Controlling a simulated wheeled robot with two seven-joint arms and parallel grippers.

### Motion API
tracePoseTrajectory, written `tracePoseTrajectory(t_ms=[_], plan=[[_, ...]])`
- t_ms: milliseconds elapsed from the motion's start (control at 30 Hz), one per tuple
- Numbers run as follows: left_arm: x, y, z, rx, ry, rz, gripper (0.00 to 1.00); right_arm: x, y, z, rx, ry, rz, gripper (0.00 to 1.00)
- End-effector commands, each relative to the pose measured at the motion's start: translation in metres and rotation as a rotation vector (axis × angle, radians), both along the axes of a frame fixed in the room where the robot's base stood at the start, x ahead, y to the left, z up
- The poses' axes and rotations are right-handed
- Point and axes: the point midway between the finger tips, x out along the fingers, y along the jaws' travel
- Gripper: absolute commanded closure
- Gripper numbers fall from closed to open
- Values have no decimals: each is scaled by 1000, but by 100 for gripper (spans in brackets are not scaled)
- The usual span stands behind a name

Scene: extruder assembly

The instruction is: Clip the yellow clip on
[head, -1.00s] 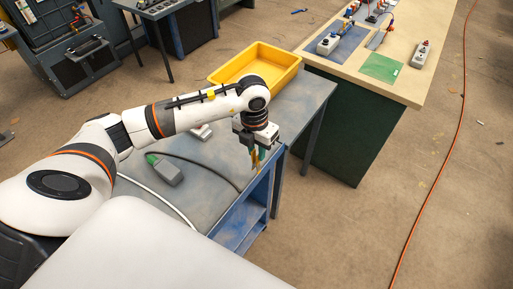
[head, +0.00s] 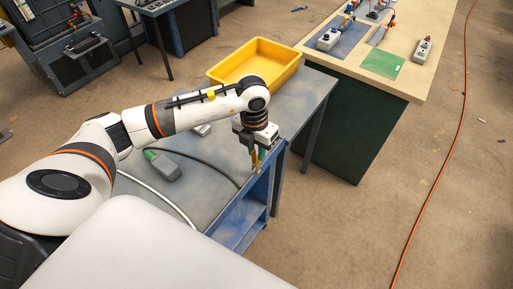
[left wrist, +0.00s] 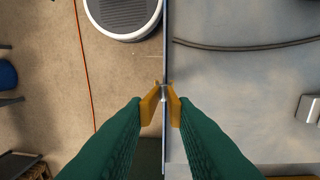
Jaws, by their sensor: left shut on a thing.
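My left gripper (head: 256,167) hangs fingers down over the right edge of the blue-grey bench (head: 212,165). My right gripper is not in view.
A yellow bin (head: 290,77) stands at the bench's far end. A grey device with a green end (head: 165,167) and cables lie left of the gripper. A wooden-topped table (head: 410,93) with a green mat (head: 383,63) stands beyond. Floor at right is clear but for an orange cable.

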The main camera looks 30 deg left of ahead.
Motion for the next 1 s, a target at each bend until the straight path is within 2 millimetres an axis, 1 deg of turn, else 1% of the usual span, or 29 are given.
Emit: tracePoseTrajectory(t_ms=[33,600,900,933,1000], plan=[[0,0,-3,0,0,0,83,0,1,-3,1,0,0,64],[0,0,-20,0,0,0,83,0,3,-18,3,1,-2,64],[0,0,-20,0,0,0,83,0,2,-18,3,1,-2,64],[0,0,-20,0,0,0,74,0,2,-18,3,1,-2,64],[0,0,-20,0,0,0,63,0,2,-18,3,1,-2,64]])
